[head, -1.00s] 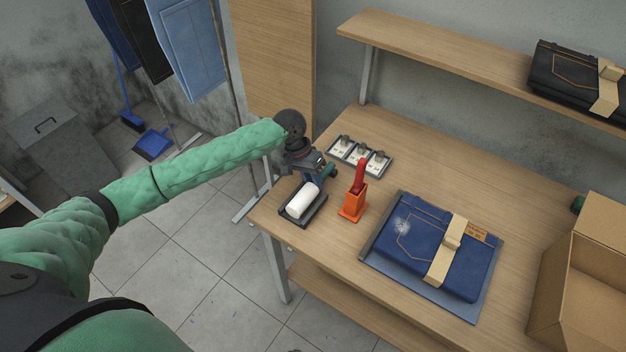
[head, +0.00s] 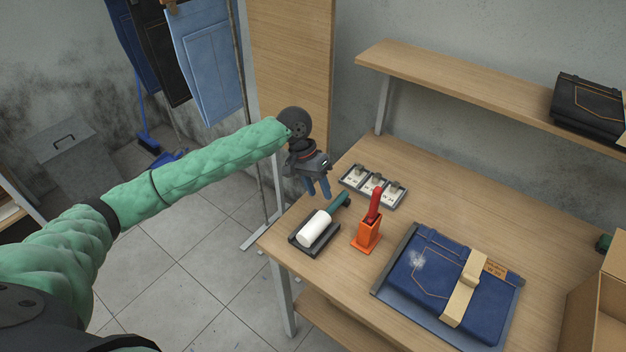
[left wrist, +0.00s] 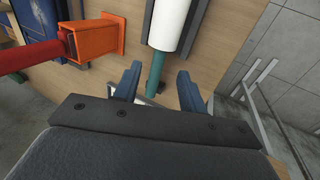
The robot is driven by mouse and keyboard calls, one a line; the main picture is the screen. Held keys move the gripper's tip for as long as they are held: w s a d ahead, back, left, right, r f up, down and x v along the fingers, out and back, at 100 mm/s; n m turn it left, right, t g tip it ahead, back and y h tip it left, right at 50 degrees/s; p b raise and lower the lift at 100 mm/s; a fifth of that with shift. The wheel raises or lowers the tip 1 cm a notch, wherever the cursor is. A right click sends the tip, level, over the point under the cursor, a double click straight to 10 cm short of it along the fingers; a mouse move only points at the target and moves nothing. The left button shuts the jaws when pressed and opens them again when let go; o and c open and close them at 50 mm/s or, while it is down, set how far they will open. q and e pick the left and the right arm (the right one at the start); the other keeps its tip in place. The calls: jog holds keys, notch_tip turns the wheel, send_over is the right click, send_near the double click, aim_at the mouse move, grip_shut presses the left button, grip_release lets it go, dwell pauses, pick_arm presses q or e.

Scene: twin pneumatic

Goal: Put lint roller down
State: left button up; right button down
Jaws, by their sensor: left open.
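The lint roller (head: 315,228) has a white cylinder and a teal handle. It lies in a dark tray (head: 296,242) at the left end of the table, with its handle pointing to the back right. My left gripper (head: 319,190) is open and empty, above and apart from the handle. In the left wrist view the roller's white cylinder (left wrist: 171,22) and handle show beyond the spread blue fingers (left wrist: 157,82). My right gripper is not in view.
An orange holder (head: 367,240) with a red-handled tool stands right of the roller. Behind it lies a tray of small parts (head: 374,186). Folded blue jeans (head: 440,272) lie on a grey board, and a cardboard box (head: 600,310) stands at the right.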

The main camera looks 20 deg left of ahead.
pick_arm(q)
jog(key=shift+b+v, duration=0.6)
jog(key=shift+v, duration=1.75)
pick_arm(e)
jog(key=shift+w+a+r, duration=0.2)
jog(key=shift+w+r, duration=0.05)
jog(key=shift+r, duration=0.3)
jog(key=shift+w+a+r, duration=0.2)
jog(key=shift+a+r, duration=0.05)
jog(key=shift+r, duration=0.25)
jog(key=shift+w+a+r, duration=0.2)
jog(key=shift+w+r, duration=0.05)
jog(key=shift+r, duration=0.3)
